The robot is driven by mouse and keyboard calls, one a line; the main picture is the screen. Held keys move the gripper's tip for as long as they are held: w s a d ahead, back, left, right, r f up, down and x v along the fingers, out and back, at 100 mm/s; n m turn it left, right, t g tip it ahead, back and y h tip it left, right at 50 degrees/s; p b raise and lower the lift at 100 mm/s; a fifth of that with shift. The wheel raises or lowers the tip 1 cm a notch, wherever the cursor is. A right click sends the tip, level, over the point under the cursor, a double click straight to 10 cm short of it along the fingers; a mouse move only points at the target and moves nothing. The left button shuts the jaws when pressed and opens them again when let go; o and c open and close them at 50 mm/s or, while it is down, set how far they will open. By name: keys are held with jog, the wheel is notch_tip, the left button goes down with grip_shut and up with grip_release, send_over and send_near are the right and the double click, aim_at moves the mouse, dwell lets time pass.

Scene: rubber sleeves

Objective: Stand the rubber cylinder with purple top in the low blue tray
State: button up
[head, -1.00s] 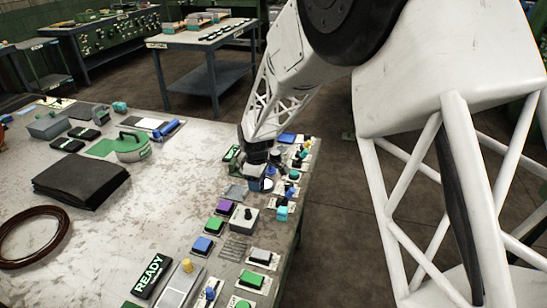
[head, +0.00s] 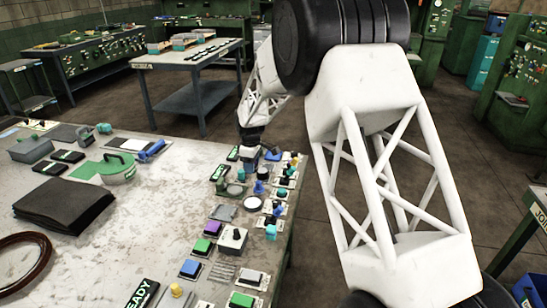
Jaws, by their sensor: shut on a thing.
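My gripper (head: 249,154) is at the far right part of the workbench, pointing down, and small in the head view. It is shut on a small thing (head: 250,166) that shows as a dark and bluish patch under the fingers. I cannot make out a purple top on it, as the fingers cover its upper part. A low blue tray (head: 273,155) lies just right of my gripper, near the bench's right edge. I cannot tell whether the held thing touches the bench.
Nearer than my gripper stand a blue knobbed piece (head: 260,187), a pale round disc (head: 253,204) and several coloured blocks, including a purple one (head: 213,228). Small pieces line the right edge. The bench (head: 140,225) is clear in the middle.

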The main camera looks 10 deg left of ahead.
jog(key=r, duration=0.2)
send_over(269, 156)
jog(key=s+d, duration=0.1)
jog(key=shift+w+d+f, duration=0.1)
jog(key=shift+w+d, duration=0.4)
jog(key=shift+w, duration=0.4)
jog(key=shift+f, duration=3.15)
jog(key=shift+f, duration=0.1)
jog(key=shift+f, duration=1.75)
jog(key=shift+f, duration=0.1)
